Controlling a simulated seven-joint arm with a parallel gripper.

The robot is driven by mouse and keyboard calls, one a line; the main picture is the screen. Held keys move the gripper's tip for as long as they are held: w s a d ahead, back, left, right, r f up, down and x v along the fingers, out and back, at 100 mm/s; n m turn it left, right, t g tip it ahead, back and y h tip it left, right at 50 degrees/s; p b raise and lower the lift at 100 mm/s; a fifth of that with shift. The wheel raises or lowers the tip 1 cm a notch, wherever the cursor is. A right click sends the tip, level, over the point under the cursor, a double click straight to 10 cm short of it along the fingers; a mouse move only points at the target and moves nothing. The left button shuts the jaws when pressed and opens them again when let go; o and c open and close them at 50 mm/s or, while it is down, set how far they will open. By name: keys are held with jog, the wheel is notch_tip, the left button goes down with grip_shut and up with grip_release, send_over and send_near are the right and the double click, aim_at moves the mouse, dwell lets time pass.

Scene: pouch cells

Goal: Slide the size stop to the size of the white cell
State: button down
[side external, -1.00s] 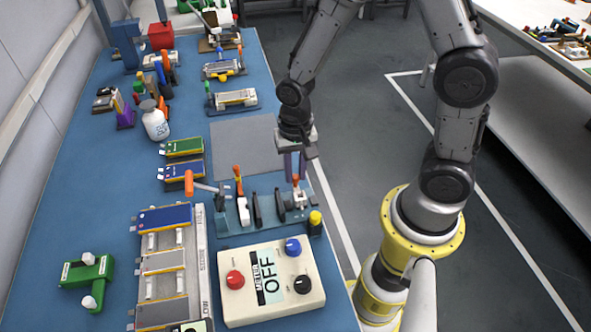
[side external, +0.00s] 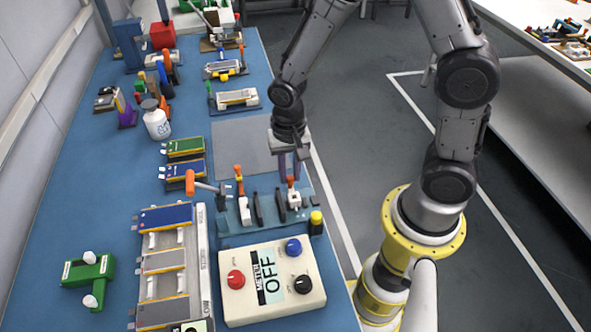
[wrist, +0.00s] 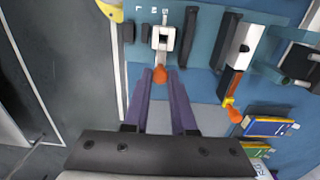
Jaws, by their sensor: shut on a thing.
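The size stop (side external: 294,199) is a white slider with an orange-tipped handle on the blue fixture (side external: 267,229) at the table's right edge. In the wrist view the size stop (wrist: 162,40) sits by small letter marks, some hard to read. My gripper (side external: 290,172) reaches down onto its handle. In the wrist view the purple fingers of my gripper (wrist: 161,78) are on both sides of the orange tip (wrist: 160,74), shut on it. I cannot tell surely which cell is the white cell; a pale cell (side external: 237,97) lies on a holder farther back.
A second orange-handled lever (side external: 239,180) and dark upright plates stand left of the stop on the fixture. The meter box (side external: 270,285), reading OFF, is in front. A bare grey mat (side external: 243,148) lies behind.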

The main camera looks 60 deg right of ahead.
jog(key=c, duration=0.9)
grip_release()
jog(key=shift+w+a, duration=0.25)
jog(key=shift+o, duration=0.8)
jog(key=shift+s, duration=0.1)
jog(key=shift+d, duration=0.1)
notch_tip(320, 180, up, 14)
notch_tip(320, 180, up, 5)
jog(key=t, duration=0.2)
send_over(288, 177)
jog(key=s+d, duration=0.2)
jog(key=s+d+r+n+t, duration=0.2)
jog(key=s+n+t, duration=0.1)
jog(key=s+n, duration=0.6)
jog(key=s, duration=0.2)
jog(key=shift+s+r+t, duration=0.2)
jog(key=shift+s+t, duration=0.1)
jog(key=shift+s, duration=0.1)
